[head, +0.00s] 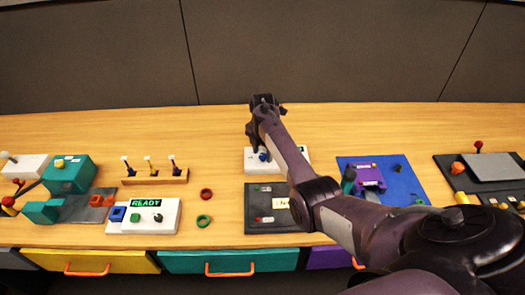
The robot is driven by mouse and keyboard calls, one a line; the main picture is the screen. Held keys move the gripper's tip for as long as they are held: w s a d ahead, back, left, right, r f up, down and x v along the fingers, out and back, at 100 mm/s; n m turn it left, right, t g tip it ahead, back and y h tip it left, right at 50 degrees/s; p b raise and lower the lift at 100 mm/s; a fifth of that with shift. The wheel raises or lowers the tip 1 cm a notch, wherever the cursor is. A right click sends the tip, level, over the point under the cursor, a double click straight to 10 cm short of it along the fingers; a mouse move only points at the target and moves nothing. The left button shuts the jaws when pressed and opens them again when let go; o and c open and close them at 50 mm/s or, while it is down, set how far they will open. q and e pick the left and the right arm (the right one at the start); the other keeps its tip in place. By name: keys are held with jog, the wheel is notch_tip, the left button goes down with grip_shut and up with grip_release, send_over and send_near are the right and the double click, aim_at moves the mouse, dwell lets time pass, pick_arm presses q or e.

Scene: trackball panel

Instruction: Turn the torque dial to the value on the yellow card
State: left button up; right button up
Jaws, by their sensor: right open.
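My right arm reaches in from the lower right across the table. Its gripper (261,148) points down over a white box (252,166) near the middle and is open. A small blue round part shows on the box beside the fingers; whether it is the torque dial, and whether the fingers touch it, I cannot tell. In front is a dark panel (256,212) with a small pale yellowish card (281,201), partly covered by my arm; its value is unreadable. No dial scale is readable. My left gripper is out of view.
Left of the dark panel lie a red ring (206,194) and a green ring (204,220). A white box with a READY display (146,203) stands further left, a blue board (403,181) to the right. Coloured drawers line the front edge. The table's back strip is clear.

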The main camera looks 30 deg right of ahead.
jog(key=shift+f, duration=0.1)
jog(key=c, duration=1)
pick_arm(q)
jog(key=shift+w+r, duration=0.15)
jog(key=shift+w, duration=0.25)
